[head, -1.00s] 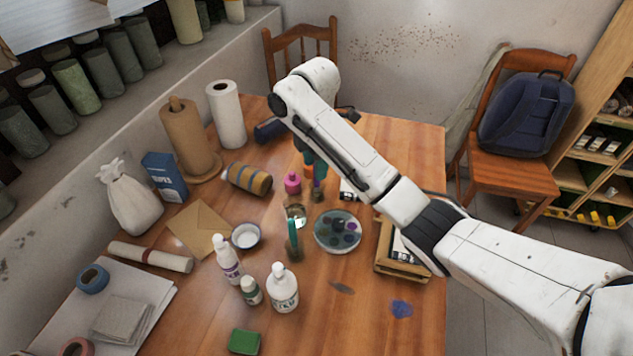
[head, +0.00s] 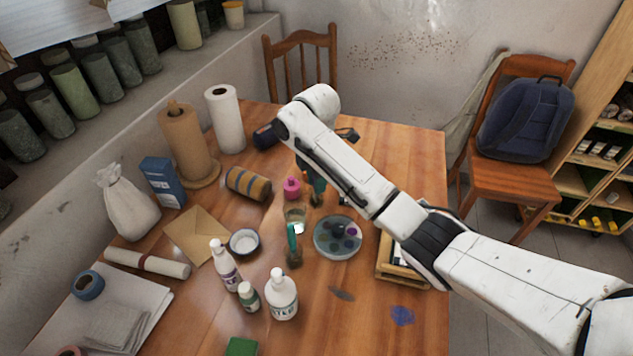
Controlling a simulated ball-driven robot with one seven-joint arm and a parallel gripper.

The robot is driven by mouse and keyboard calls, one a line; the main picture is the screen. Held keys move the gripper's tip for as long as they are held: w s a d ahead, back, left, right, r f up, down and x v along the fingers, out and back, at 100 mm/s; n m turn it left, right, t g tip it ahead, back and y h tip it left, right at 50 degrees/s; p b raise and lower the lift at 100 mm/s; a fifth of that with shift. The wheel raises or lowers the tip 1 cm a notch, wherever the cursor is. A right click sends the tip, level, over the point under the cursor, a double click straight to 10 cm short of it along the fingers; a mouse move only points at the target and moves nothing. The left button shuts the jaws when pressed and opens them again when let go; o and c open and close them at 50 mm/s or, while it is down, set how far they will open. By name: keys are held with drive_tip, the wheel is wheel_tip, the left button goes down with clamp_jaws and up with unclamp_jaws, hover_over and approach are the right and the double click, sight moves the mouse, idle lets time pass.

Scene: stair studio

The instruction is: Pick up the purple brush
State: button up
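My gripper (head: 316,198) points down over the middle of the wooden table, just right of a pink bottle (head: 292,187). It is small in the head view and partly covered by my own forearm, so I cannot make out its finger gap. I cannot pick out a purple brush clearly. The spot at the fingertips, where a small purple piece showed earlier, is now mostly hidden by the gripper. A teal-handled tool (head: 293,240) stands in a small container in front of the gripper.
A round paint palette (head: 338,238) and a wooden box (head: 395,262) lie to the right. The table's front right (head: 370,330) is mostly clear.

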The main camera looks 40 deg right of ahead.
clamp_jaws()
drive_tip(key=shift+r, duration=0.5)
wheel_tip(320, 180, up, 2)
drive_tip(key=shift+r, duration=0.1)
drive_tip(key=s+a+r+p, duration=0.2)
drive_tip(key=s+r+p, duration=0.7)
drive_tip(key=s+p, duration=0.4)
drive_tip(key=shift+s+a+r+p, duration=0.35)
drive_tip(key=shift+a+r+p, duration=0.05)
drive_tip(key=shift+p, duration=0.15)
